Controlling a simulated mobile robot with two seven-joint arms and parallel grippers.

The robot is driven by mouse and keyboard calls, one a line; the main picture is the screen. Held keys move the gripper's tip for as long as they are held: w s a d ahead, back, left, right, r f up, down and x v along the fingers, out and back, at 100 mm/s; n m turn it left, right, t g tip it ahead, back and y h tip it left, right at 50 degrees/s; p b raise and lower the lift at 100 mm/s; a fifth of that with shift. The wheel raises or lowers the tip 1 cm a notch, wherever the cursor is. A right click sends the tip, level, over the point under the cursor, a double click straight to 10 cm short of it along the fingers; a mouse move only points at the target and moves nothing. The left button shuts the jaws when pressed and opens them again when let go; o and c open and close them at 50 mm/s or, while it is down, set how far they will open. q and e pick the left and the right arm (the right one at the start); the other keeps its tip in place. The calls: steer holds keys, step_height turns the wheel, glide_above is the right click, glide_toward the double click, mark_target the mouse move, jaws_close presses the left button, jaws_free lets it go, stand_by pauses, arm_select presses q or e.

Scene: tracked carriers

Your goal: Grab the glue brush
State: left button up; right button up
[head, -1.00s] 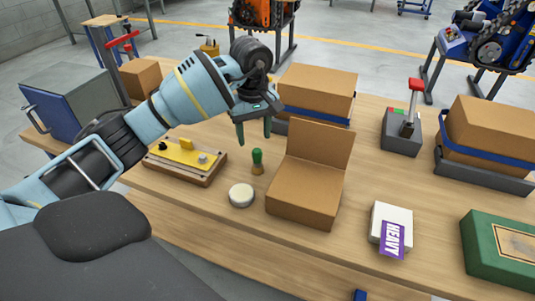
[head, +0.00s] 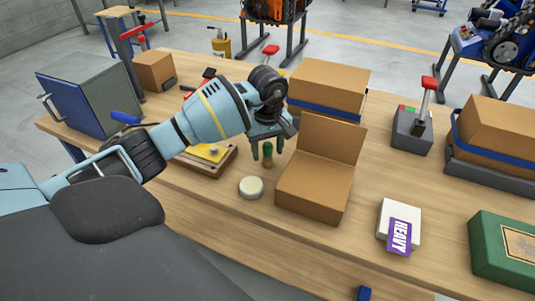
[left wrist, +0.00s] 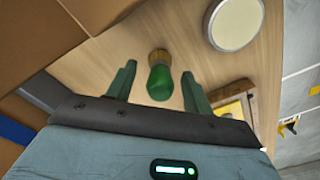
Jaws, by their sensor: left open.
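The glue brush (head: 268,159) stands upright on the wooden table, with a green handle on top and a tan lower part. It also shows in the left wrist view (left wrist: 160,82), where its green end points toward the camera. My left gripper (head: 266,149) is just above the brush and points down. Its two green fingers are open, one on each side of the handle in the head view. In the left wrist view the brush appears between the fingers (left wrist: 158,73), with gaps on both sides. My right gripper is not in view.
An open cardboard box (head: 312,192) stands close to the right of the brush. A round pale-topped tin (head: 251,187) sits in front of it. A yellow-topped wooden fixture (head: 212,155) lies to the left, partly hidden by my arm.

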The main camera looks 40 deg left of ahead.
mark_target(268, 143)
arm_select(q)
steer(key=shift+f, duration=0.1)
steer(key=c, duration=1.1)
steer(key=shift+o, duration=0.2)
steer(key=shift+r, duration=0.65)
step_height(268, 143, up, 2)
steer(key=shift+r, duration=0.1)
steer(key=s+d, duration=0.2)
steer(key=s, duration=0.5)
steer(key=s+d+r+b, duration=0.1)
steer(key=s+d, duration=0.2)
steer(key=s, duration=0.5)
steer(key=shift+d+r, duration=0.25)
steer(key=shift+d, duration=0.05)
